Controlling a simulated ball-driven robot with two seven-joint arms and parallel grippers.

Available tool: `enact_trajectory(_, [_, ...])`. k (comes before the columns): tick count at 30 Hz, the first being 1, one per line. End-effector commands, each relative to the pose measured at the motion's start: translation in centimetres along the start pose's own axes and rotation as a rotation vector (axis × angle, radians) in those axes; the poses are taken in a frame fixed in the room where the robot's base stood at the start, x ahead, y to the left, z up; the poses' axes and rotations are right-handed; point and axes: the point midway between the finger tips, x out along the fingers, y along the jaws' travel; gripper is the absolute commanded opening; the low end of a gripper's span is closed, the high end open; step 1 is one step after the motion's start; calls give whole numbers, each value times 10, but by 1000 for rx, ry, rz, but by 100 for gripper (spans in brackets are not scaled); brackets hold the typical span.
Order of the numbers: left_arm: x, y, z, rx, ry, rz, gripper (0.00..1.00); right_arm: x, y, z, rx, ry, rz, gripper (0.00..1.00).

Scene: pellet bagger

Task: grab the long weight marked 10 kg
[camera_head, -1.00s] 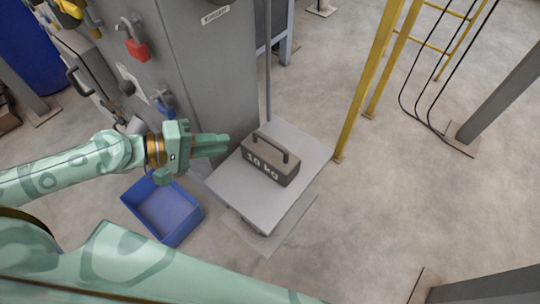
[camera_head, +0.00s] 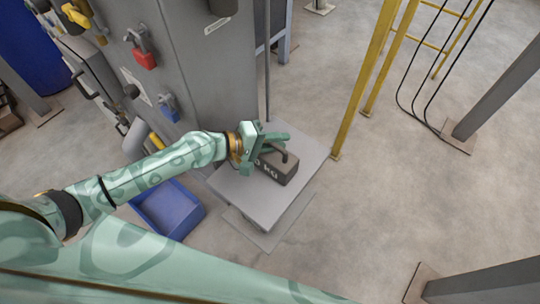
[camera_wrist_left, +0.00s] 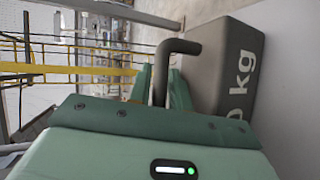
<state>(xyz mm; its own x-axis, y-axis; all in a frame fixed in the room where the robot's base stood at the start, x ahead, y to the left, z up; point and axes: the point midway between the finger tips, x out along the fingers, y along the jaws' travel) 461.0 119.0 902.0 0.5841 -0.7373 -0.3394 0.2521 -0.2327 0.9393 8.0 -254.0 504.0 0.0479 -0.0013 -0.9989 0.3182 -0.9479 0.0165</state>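The long grey weight (camera_head: 278,168) lies on the pale scale platform, its white "kg" marking partly covered by my gripper in the head view. Its dark bent handle (camera_head: 287,154) stands above its top. My left gripper (camera_head: 269,148) is at the handle, with its fingers apart. In the left wrist view the handle (camera_wrist_left: 180,46) runs between the two green fingers (camera_wrist_left: 160,88), and the weight (camera_wrist_left: 222,68) is right beside them. I see no firm grip on it. My right gripper is not in view.
The scale platform (camera_head: 250,204) has bare room around the weight. A blue bin (camera_head: 168,208) is on the floor to its left. A grey cabinet (camera_head: 200,75) and a thin post (camera_head: 267,60) rise behind. A yellow frame (camera_head: 362,80) stands to the right.

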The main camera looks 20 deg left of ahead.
Motion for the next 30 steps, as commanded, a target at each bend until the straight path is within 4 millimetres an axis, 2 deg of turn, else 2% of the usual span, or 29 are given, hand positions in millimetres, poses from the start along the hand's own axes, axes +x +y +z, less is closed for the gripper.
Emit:
enact_trajectory(6, [2,-1,0,0,0,-1,20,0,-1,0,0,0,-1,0])
enact_trajectory(9, [1,0,0,0,0,-1,0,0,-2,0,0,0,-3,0])
enact_trajectory(30, [1,-1,0,4,0,-4,0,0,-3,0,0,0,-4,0])
